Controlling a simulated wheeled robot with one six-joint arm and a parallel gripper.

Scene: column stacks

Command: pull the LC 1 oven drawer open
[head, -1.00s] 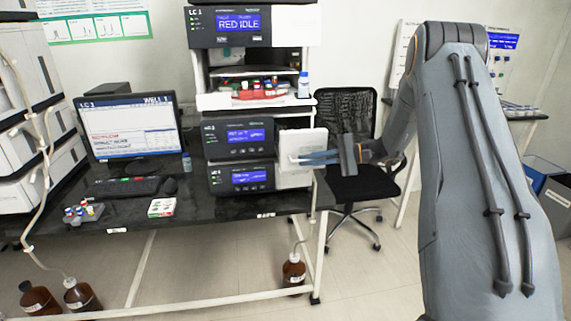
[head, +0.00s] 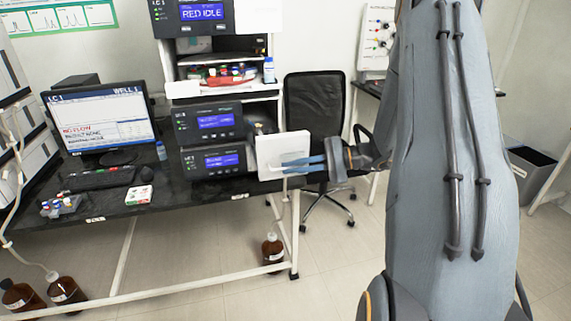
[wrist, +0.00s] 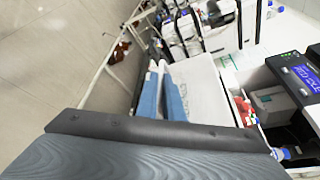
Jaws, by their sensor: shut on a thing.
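The LC 1 stack has a top module with a blue "RED IDLE" display (head: 201,12) and two dark modules (head: 208,122) lower down on the bench. A white drawer front (head: 284,148) stands at the right side of these lower modules, with a narrow gap showing between it and the stack. My gripper (head: 287,168) has its blue fingers against the drawer front at a pale handle, shut on it. In the wrist view, the two blue fingers (wrist: 162,90) lie beside the white panel (wrist: 200,85). The fingers partly hide the handle.
A black office chair (head: 315,115) stands behind and right of the drawer. A monitor (head: 103,118), keyboard and vial rack (head: 62,206) are on the black bench. A brown bottle (head: 272,250) stands under the bench's right end. Open floor lies in front.

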